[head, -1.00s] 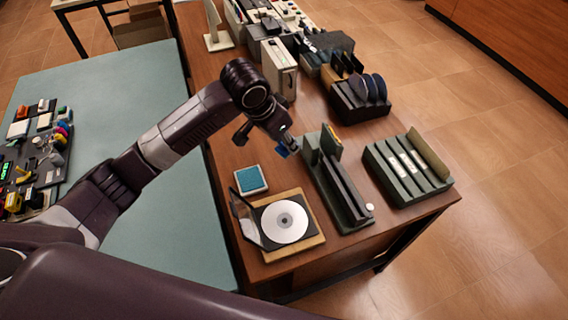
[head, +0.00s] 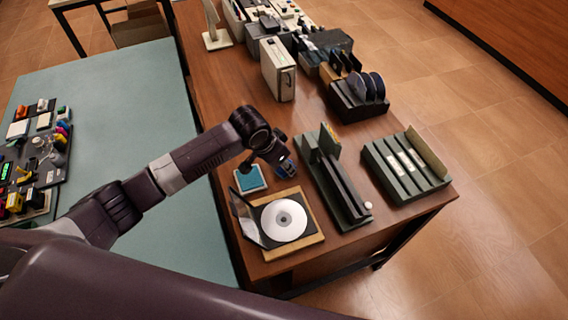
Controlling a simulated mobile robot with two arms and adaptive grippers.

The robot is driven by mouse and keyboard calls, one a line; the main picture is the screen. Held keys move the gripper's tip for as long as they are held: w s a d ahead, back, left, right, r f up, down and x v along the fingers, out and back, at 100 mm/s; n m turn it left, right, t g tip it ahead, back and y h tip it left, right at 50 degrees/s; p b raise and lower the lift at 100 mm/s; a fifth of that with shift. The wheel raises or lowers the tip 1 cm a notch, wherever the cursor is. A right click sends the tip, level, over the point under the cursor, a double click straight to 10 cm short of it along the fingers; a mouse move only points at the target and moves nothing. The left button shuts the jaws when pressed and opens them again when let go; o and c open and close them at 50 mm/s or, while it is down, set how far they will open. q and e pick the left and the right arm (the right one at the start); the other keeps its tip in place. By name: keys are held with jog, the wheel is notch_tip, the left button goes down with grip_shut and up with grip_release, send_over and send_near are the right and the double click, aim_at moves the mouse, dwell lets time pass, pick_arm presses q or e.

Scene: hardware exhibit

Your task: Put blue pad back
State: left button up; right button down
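My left gripper (head: 284,165) reaches in from the left over the wooden table. A small dark-blue piece, which looks like the blue pad (head: 287,171), shows at its fingertips and appears held there. The gripper hangs just right of a pale square tray (head: 238,185) with a teal-blue surface, and left of a dark green slotted stand (head: 334,190). The fingers are small and partly hidden by the wrist. My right gripper is not in view.
A wooden board (head: 309,236) with an open disc case and a white disc (head: 284,220) lies in front. A green rack (head: 402,172) stands to the right. A beige box (head: 276,68) and several devices stand behind. A small white round thing (head: 368,205) lies by the stand's front end.

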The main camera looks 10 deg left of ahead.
pick_arm(q)
jog(key=shift+f, duration=0.15)
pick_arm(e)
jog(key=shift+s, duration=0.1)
pick_arm(q)
jog(key=o, duration=1)
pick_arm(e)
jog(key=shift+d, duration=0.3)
pick_arm(q)
jog(key=v, duration=1.2)
jog(key=shift+w+b, duration=0.1)
jog(key=shift+b, duration=0.25)
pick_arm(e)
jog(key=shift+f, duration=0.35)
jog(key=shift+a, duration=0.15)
